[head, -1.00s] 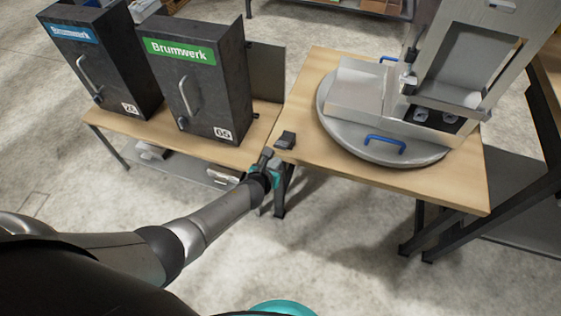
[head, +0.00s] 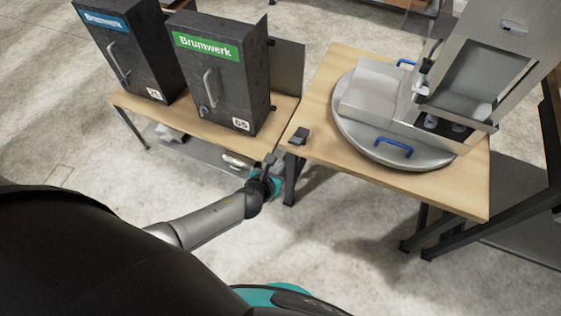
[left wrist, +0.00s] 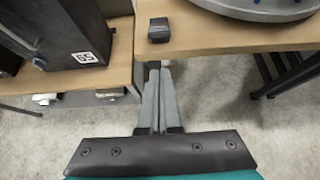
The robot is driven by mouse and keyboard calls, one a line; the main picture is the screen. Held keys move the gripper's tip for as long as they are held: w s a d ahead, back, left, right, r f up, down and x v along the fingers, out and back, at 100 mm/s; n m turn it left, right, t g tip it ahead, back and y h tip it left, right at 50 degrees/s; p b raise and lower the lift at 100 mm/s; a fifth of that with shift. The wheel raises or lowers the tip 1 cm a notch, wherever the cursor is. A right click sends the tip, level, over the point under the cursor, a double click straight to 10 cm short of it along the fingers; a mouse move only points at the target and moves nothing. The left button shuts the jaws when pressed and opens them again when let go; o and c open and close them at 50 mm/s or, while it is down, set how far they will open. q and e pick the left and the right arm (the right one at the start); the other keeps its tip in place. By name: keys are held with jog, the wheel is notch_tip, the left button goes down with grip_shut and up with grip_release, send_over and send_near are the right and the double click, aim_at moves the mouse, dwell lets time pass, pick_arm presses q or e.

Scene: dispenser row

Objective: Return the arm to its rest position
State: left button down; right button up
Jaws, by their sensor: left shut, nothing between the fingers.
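My left arm comes in from the left in the head view. Its gripper (head: 269,160) is shut and empty, in front of the tables near the gap between them. In the left wrist view the two fingers (left wrist: 158,98) are together with nothing between them, pointing toward the table edge. My right gripper shows in neither view.
Two dark Brumwerk dispensers, one with a blue label (head: 128,50) and one with a green label (head: 222,80), stand on the left table. The right table (head: 350,170) bears a round grey turntable (head: 380,152) with blue handles and a small dark block (head: 300,136). Open floor lies in front.

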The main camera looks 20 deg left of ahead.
pick_arm(q)
jog(key=shift+f, duration=0.1)
dwell(0.4)
jog(key=s+a+f+n+g+b, duration=0.1)
jog(key=s+a+f+n+g, duration=0.2)
jog(key=s+f+n, duration=0.6)
jog(key=s+f+n+g+b, duration=0.1)
jog(key=s+f+n+g, duration=0.2)
jog(key=s+n, duration=0.9)
jog(key=s+f+n+g+b, duration=0.1)
jog(key=s+f+n+g, duration=0.3)
jog(key=s+f+n, duration=0.6)
jog(key=s+n, duration=0.3)
jog(key=s, duration=0.4)
jog(key=shift+d+f, duration=0.15)
jog(key=shift+d, duration=0.25)
